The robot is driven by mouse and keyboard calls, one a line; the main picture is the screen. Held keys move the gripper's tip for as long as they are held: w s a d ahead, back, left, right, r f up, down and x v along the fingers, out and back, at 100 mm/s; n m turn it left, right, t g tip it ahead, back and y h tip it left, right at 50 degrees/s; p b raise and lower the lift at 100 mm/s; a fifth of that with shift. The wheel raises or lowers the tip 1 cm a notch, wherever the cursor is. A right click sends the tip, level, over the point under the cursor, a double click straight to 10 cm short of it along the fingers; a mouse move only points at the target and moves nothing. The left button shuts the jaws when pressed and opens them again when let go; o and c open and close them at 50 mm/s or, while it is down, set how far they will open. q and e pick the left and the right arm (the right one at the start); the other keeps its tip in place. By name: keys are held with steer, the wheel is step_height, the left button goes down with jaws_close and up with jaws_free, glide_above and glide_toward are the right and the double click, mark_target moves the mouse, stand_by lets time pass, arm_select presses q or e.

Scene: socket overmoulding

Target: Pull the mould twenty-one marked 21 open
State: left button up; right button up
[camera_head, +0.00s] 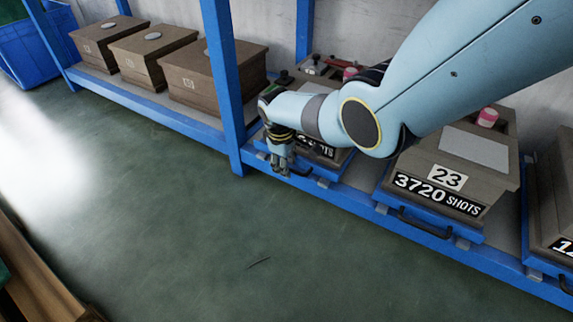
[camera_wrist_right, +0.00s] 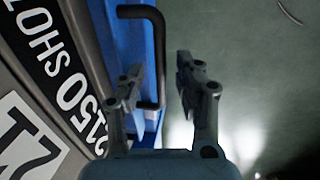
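The mould marked 21 (camera_head: 338,157) sits on the blue rack, mostly hidden behind my right arm in the head view; only the end of its shots label shows. In the right wrist view its front (camera_wrist_right: 38,62) shows a shots plate and a partly cut-off number label. Its black bar handle (camera_wrist_right: 157,45) stands out from a blue tray edge. My right gripper (camera_head: 280,166) is at this handle. Its fingers (camera_wrist_right: 160,88) are apart, and the bar appears between them, nearer the left finger; I cannot tell whether they touch it. My left gripper is not in view.
A mould marked 23 (camera_head: 448,178), with 3720 shots and its own handle, stands to the right. Another mould (camera_head: 553,205) is at the right edge. Brown boxes (camera_head: 212,78) stand left of the blue post (camera_head: 222,75). The green floor in front is mostly clear.

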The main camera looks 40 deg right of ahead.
jaws_close()
steer(key=shift+s+a, duration=0.1)
steer(key=shift+a, duration=0.05)
stand_by(0.4)
